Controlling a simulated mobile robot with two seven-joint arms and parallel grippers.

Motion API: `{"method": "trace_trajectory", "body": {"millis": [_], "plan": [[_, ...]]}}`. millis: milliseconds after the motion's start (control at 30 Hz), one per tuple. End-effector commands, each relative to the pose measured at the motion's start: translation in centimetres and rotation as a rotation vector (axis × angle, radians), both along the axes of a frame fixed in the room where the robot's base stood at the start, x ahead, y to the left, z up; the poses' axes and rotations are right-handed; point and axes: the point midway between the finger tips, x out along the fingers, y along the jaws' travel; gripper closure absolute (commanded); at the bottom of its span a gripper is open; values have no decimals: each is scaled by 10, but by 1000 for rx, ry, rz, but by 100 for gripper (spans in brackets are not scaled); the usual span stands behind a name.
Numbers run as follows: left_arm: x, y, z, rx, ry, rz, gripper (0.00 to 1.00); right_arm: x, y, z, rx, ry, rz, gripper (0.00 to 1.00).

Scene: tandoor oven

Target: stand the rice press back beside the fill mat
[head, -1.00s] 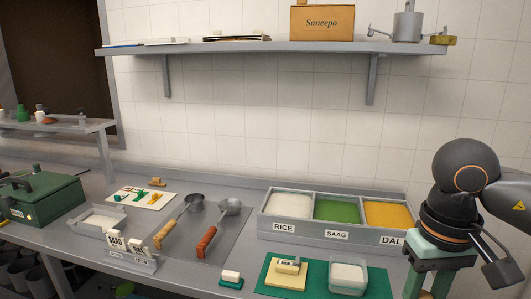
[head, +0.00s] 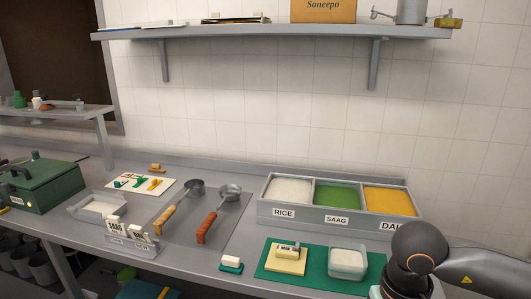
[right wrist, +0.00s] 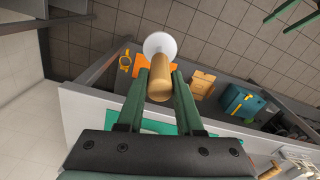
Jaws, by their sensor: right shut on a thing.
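The rice press (right wrist: 160,75) has a wooden handle and a white round end. In the right wrist view my right gripper (right wrist: 160,82) is shut on its handle, with the white end pointing away from the palm. The green fill mat (head: 318,283) lies at the front of the counter in the head view; my right arm is just right of it, and its fingers are below the picture edge. Two dark green bars at the upper right of the wrist view look like my left gripper's fingers (right wrist: 291,17), apart and empty over the floor.
On the mat are a cream block (head: 288,262) and a clear rice container (head: 347,263). RICE, SAAG and DAL bins (head: 337,217) stand behind. A small white block on a green base (head: 231,263) sits left. Two ladles (head: 207,222) lie farther left.

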Motion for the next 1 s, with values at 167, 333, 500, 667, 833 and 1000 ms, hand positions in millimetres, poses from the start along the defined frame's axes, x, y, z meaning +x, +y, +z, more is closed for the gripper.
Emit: {"method": "trace_trajectory", "body": {"millis": [167, 333, 500, 667, 833, 1000], "plan": [[0, 0, -4, 0, 1, 0, 0, 1, 0, 19, 2, -6, 0, 100], [0, 0, -3, 0, 1, 0, 0, 1, 0, 36, 2, -5, 0, 100], [-1, 0, -3, 0, 1, 0, 0, 0, 0, 44, 1, -3, 1, 100], [-1, 0, -3, 0, 2, 0, 0, 0, 0, 44, 1, -2, 1, 100], [-1, 0, -3, 0, 2, 0, 0, 0, 0, 35, 0, 2, -1, 100], [-1, 0, -3, 0, 2, 0, 5, 0, 0, -4, 0, 3, -1, 100]]}}
